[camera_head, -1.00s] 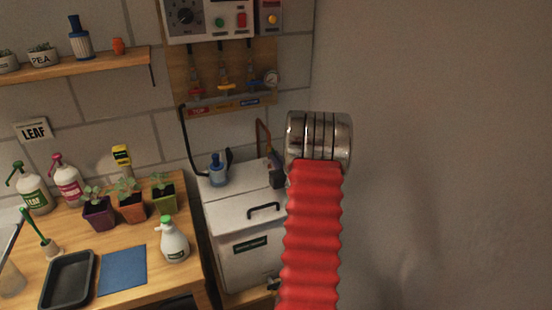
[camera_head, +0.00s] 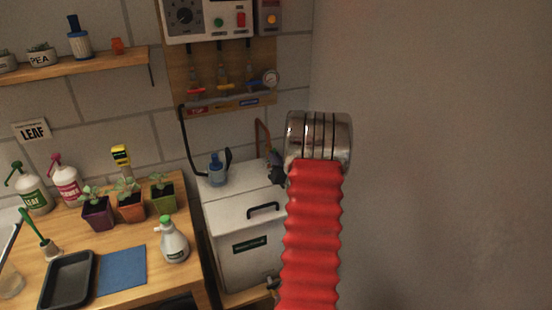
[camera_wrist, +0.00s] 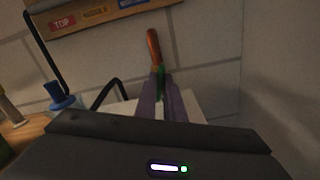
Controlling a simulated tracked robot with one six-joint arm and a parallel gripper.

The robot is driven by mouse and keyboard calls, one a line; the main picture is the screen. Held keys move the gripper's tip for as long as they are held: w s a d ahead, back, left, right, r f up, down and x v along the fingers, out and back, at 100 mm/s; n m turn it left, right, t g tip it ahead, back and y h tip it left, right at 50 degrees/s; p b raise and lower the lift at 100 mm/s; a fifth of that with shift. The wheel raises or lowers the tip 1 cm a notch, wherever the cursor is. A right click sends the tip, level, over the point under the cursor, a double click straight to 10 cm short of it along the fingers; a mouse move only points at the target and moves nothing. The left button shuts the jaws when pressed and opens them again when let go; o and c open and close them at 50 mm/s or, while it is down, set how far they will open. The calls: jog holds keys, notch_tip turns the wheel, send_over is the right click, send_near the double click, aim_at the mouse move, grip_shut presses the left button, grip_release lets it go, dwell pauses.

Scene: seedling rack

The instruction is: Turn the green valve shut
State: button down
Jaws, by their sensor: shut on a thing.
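The green valve (camera_wrist: 161,84) shows in the wrist view as a small green piece between my two purple-grey fingers, at the foot of an upright copper pipe (camera_wrist: 153,48). My gripper (camera_wrist: 161,78) is shut on it. Most of the valve is hidden by the fingers, so I cannot tell how far it is turned. In the head view, my gripper (camera_head: 277,162) shows as a small dark shape beside the red arm sleeve, just below the copper pipe (camera_head: 262,136). The green valve cannot be made out there.
A white lidded box (camera_head: 243,255) stands below the gripper. A panel with red, yellow and blue valves (camera_head: 222,91) hangs above it. A bench (camera_head: 190,270) with pots and bottles is at the left. A bare wall (camera_head: 440,150) is at the right.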

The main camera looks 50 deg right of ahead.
jog(key=m, duration=0.7)
jog(key=shift+s+d+f, duration=0.1)
jog(key=shift+s+d, duration=0.05)
jog(key=shift+d, duration=0.05)
jog(key=m, duration=0.6)
jog(key=shift+d+f+m, duration=0.1)
jog(key=shift+f+m, duration=0.1)
jog(key=shift+m, duration=0.2)
jog(key=shift+s, duration=0.1)
jog(key=c, duration=1.9)
grip_release()
jog(key=shift+o, duration=0.2)
jog(key=v, duration=1.4)
